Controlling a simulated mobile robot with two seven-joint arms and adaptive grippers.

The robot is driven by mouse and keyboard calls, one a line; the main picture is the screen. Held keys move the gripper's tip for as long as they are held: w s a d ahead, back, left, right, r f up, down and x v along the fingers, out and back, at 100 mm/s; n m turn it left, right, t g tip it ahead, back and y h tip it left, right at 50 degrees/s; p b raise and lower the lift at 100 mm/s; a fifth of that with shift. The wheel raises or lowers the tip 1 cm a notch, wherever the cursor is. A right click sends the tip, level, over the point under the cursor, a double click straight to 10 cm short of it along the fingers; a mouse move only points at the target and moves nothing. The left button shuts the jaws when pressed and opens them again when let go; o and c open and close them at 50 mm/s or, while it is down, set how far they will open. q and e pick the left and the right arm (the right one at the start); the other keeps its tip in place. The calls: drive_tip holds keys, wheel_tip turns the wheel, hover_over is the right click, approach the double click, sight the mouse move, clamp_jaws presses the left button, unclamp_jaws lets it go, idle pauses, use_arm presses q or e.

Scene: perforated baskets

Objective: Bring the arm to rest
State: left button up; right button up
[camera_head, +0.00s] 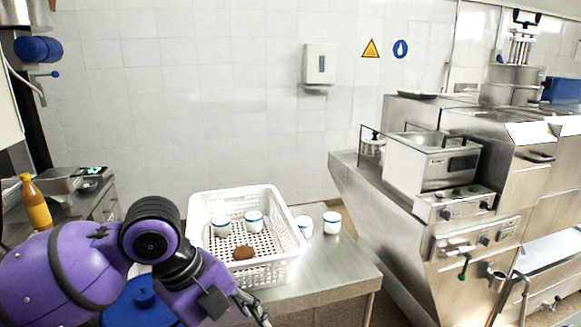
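My purple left arm comes in from the lower left and bends down in front of the basket. My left gripper (254,309) is small and partly cut off at the bottom edge, in front of the basket's near wall; I cannot tell if it is open or shut. A white perforated basket (280,262) stands on the steel table. Inside it are two white cups with blue bands, a left one (221,227) and a right one (253,222), and a brown rounded item (243,253). My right gripper is not in view.
Two more white cups, one (304,225) beside the basket and one (332,222) further right, stand on the steel table (340,265). The table's front right is clear. Steel kitchen equipment (440,165) stands at right. An orange bottle (36,203) is at left.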

use_arm(q)
wheel_tip(320, 180, down, 24)
drive_tip(key=s+d+n+t+h, duration=0.25)
drive_tip(key=n+t, duration=0.25)
drive_tip(key=n, duration=1)
drive_tip(key=s+a+f+n+t+y, duration=0.1)
drive_tip(key=s+a+f+n+y, duration=0.1)
drive_tip(key=s+a+f+n, duration=0.3)
drive_tip(key=s+a+f+n+t+y, duration=0.1)
drive_tip(key=s+a+f+n+y, duration=0.2)
drive_tip(key=s, duration=1)
drive_tip(key=a+f+n+p, duration=0.1)
drive_tip(key=a+f+n, duration=0.1)
drive_tip(key=f, duration=0.3)
drive_tip(key=shift+s+a+n+y, duration=0.3)
drive_tip(key=shift+a+n+y, duration=0.1)
drive_tip(key=shift+a, duration=0.5)
